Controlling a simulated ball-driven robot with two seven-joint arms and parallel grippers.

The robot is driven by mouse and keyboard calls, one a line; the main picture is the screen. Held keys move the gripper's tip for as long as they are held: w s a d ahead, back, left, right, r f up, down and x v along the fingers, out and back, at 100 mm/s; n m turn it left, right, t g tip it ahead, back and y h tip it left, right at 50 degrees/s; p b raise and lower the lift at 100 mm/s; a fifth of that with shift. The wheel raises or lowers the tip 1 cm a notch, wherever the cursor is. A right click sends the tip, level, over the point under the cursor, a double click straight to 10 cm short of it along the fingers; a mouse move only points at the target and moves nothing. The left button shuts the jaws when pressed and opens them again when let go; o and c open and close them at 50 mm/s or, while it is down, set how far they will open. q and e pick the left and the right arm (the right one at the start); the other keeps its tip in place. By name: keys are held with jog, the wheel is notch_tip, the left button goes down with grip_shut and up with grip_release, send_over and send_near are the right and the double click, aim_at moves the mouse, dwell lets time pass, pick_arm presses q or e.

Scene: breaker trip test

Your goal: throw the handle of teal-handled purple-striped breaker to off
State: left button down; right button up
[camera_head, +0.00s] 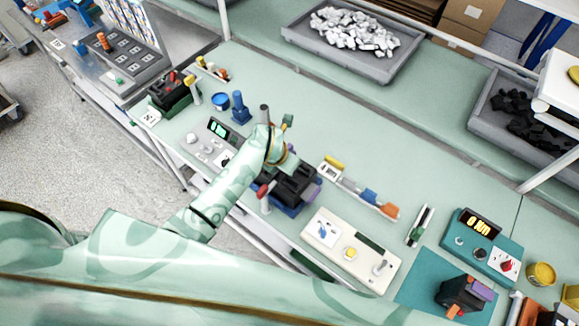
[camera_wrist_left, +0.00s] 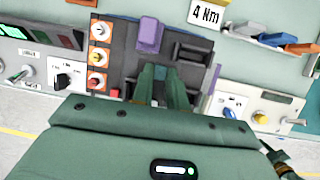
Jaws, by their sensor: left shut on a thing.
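A dark breaker (camera_head: 296,186) sits on the green bench near the middle of the head view, with purple parts on its right side. It also fills the middle of the left wrist view (camera_wrist_left: 192,50), with a purple block (camera_wrist_left: 148,36) at its top. My left gripper (camera_wrist_left: 160,88) reaches down onto the breaker, its two green fingers shut on a teal handle (camera_wrist_left: 160,73). The handle's lower part is hidden between the fingers. In the head view my left gripper (camera_head: 288,163) covers part of the breaker. My right gripper is not in view.
A second dark breaker (camera_head: 460,294) with an orange handle lies on a teal mat (camera_head: 412,292) at the lower right. A white control panel (camera_head: 338,262), a tool rail (camera_head: 350,185) and a meter panel (camera_head: 210,145) stand close around my left gripper. The bench behind is mostly clear.

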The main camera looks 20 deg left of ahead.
pick_arm(q)
jog(key=h+b, duration=0.1)
jog(key=a+h+b, duration=0.1)
jog(key=b, duration=0.1)
jog(key=w+a+g+h+b, duration=0.1)
jog(key=shift+f+n+b, duration=0.3)
jog(key=shift+f, duration=0.05)
jog(key=shift+w+a+f+n+g+h+b, duration=0.15)
jog(key=shift+a+g+h+b, duration=0.1)
jog(key=shift+a+h+b, duration=0.4)
jog(key=shift+w+a+f+n+g+h+b, duration=0.15)
jog(key=shift+a+g+h+b, duration=0.15)
jog(key=shift+h+b, duration=0.65)
jog(key=shift+r, duration=0.15)
jog(key=c, duration=1.4)
grip_release()
jog(key=p+v, duration=0.1)
jog(key=v, duration=1.5)
jog(key=shift+a+p, duration=0.2)
jog(key=shift+p, duration=0.1)
